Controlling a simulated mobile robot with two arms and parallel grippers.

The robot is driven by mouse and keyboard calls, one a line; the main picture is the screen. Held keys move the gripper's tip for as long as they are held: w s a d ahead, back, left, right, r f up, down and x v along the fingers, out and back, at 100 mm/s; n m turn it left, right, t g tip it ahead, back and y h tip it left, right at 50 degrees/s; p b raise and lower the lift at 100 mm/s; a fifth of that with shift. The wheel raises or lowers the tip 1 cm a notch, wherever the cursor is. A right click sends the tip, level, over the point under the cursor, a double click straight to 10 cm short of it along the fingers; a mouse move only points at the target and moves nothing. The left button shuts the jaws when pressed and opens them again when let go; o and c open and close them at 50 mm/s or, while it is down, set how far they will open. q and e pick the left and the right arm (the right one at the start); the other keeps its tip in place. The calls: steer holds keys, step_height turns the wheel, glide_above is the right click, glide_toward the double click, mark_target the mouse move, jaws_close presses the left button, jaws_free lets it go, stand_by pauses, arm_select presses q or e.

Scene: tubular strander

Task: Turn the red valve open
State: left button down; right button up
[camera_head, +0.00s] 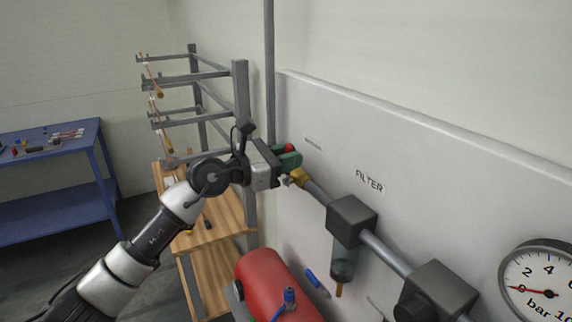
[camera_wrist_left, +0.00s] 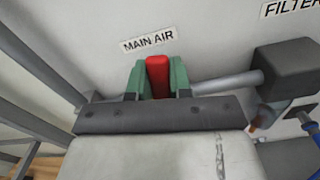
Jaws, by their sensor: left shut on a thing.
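The red valve handle (camera_wrist_left: 158,76) stands between the green fingers of my left gripper (camera_wrist_left: 157,80) in the left wrist view, just below the MAIN AIR label (camera_wrist_left: 148,42). The fingers are shut on it from both sides. In the head view the left gripper (camera_head: 287,159) reaches the pipe on the panel, and only a bit of the red handle (camera_head: 289,147) shows by the green fingers. The valve body is mostly hidden behind the gripper. A brass fitting (camera_head: 298,177) shows just right of it. My right gripper is not in view.
The pipe runs right to the filter block (camera_head: 352,220), another dark block (camera_head: 436,290) and a pressure gauge (camera_head: 541,282). A red tank (camera_head: 268,283) stands below. A grey rack (camera_head: 240,110) and wooden table (camera_head: 222,228) are behind the arm; a blue bench (camera_head: 60,152) is far left.

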arm_select(q)
steer(key=shift+s+d+f+m+b, duration=0.3)
steer(key=shift+m+b, duration=0.55)
steer(key=shift+b, duration=0.4)
steer(key=shift+s+d+f+m+b, duration=0.15)
steer(key=shift+s+m+b, duration=0.25)
steer(key=shift+m+b, duration=0.6)
steer(key=shift+s+d+f+m+b, duration=0.1)
steer(key=shift+s+d+m+b, duration=0.4)
steer(key=shift+b, duration=0.95)
steer(key=shift+w+a, duration=0.15)
steer(key=shift+a, duration=0.1)
steer(key=c, duration=1)
jaws_free()
steer(key=shift+b+v, duration=2.3)
steer(key=shift+v, duration=3.2)
